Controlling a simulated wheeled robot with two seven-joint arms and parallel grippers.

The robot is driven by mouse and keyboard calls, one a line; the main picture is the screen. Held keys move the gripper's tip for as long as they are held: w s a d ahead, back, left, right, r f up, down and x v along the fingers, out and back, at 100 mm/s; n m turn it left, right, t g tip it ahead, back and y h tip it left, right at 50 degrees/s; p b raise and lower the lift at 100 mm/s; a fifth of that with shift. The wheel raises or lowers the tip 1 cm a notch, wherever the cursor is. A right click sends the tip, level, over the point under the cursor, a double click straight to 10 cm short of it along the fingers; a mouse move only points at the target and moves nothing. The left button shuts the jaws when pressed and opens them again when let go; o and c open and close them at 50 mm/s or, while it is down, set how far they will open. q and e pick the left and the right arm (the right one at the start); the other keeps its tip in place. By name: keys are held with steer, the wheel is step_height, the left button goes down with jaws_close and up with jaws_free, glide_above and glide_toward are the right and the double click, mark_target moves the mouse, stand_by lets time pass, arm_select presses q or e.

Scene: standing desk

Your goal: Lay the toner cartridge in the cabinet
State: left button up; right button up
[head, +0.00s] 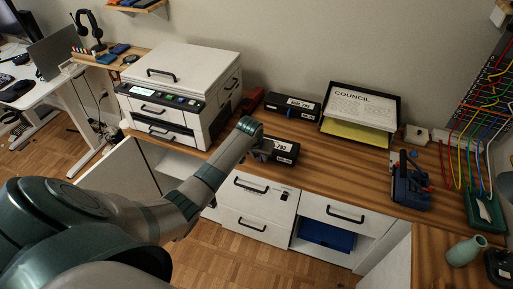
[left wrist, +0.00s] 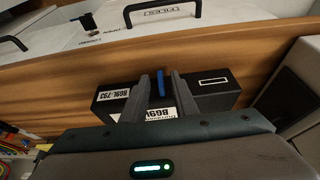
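A black toner cartridge (head: 285,152) with a white label lies on the wooden desktop near its front edge. In the left wrist view the black cartridge (left wrist: 215,92) lies lengthwise across the picture, with a small blue tab (left wrist: 161,82) at its middle. My left gripper (head: 263,152) is over the cartridge. In the wrist view its two fingers (left wrist: 161,88) stand apart on either side of the blue tab, with a gap showing; contact is unclear. The cabinet under the printer has its white door (head: 122,172) swung open; its inside is mostly hidden by my left arm. My right gripper is out of view.
A white printer (head: 180,90) stands left. A second labelled black box (head: 292,106), a red stapler-like object (head: 252,101) and a paper tray (head: 360,112) stand behind. A blue tool (head: 409,185) is at right. White drawers (head: 255,195) are below the desktop.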

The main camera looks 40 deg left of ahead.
arm_select(q)
steer(key=b+v, duration=0.1)
steer(key=v, duration=0.8)
steer(key=shift+r, duration=0.3)
steer(key=shift+s, duration=0.15)
steer(key=s+d+f+m+g, duration=0.15)
steer(key=s+f, duration=0.45)
steer(key=f, duration=0.6)
steer(key=s+d+f, duration=0.2)
steer(key=s+f, duration=0.5)
steer(key=f, duration=0.4)
steer(key=s+d+f, duration=0.2)
steer(key=s+f, duration=0.4)
steer(key=f, duration=0.6)
steer(key=s+d+f+m, duration=0.1)
steer(key=s+d+f, duration=0.2)
steer(key=s, duration=1)
steer(key=s+d+f+m+g, duration=0.1)
steer(key=s+d+f, duration=0.2)
steer(key=s+f, duration=0.5)
steer(key=s+d+f+m+h, duration=0.1)
steer(key=s+d+f, duration=0.3)
steer(key=s, duration=1.4)
steer(key=shift+f+m+g, duration=0.35)
steer(key=shift+f, duration=0.6)
steer(key=shift+d+f, duration=0.1)
